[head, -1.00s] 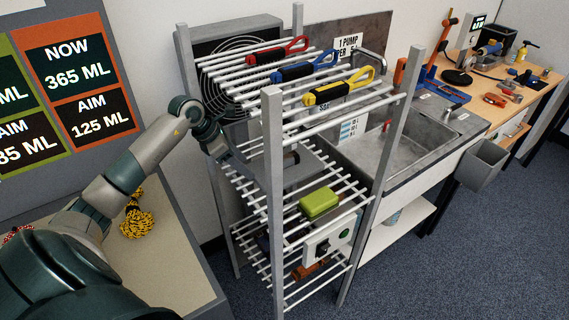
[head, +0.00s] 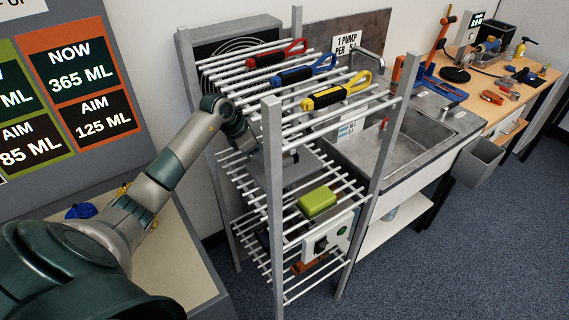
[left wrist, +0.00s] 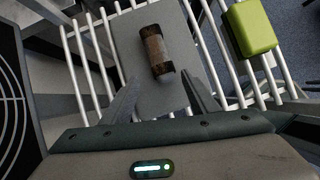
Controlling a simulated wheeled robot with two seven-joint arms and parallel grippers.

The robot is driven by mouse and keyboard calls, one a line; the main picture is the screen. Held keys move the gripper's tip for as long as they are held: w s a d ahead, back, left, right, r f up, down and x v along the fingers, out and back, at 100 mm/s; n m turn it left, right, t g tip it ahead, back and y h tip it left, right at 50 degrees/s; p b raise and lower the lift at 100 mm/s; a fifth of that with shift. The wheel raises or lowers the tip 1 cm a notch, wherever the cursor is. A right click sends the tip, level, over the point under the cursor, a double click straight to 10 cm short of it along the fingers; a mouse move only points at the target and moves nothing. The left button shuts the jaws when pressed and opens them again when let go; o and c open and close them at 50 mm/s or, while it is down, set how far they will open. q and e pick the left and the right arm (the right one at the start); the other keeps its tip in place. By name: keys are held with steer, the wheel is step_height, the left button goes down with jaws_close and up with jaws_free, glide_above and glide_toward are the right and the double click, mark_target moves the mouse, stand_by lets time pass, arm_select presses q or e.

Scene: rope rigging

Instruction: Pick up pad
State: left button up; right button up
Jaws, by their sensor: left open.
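The green pad (head: 318,201) lies on the white bars of the rack's middle shelf. It also shows at the upper right of the left wrist view (left wrist: 250,27). My left gripper (left wrist: 163,95) is open inside the rack, with the pad outside its fingers to the right. A brown cylinder (left wrist: 157,50) with dark ends lies on a grey plate (left wrist: 187,65), ahead of the gap between the fingers. In the head view my left gripper is mostly hidden by the rack post and upper bars. My right gripper is not in view.
The rack's upper shelf holds red (head: 277,53), blue (head: 303,69) and yellow (head: 337,92) handled tools. Grey posts (head: 272,200) stand at its corners. A sink (head: 425,130) stands to the right.

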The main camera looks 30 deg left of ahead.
mark_target(284, 157)
arm_select(q)
steer(key=shift+w+d+r+p, duration=0.15)
steer(key=shift+w+d+p, duration=0.2)
steer(key=shift+w, duration=0.1)
steer(key=w+d+p, duration=0.2)
steer(key=w, duration=0.1)
steer(key=shift+w+d, duration=0.15)
steer(key=shift+w+f+p, duration=0.15)
steer(key=shift+f+p, duration=0.25)
steer(key=shift+f, duration=0.25)
steer(key=shift+f+b, duration=0.25)
steer(key=shift+b, duration=0.2)
steer(key=shift+c, duration=0.2)
stand_by(0.3)
jaws_close()
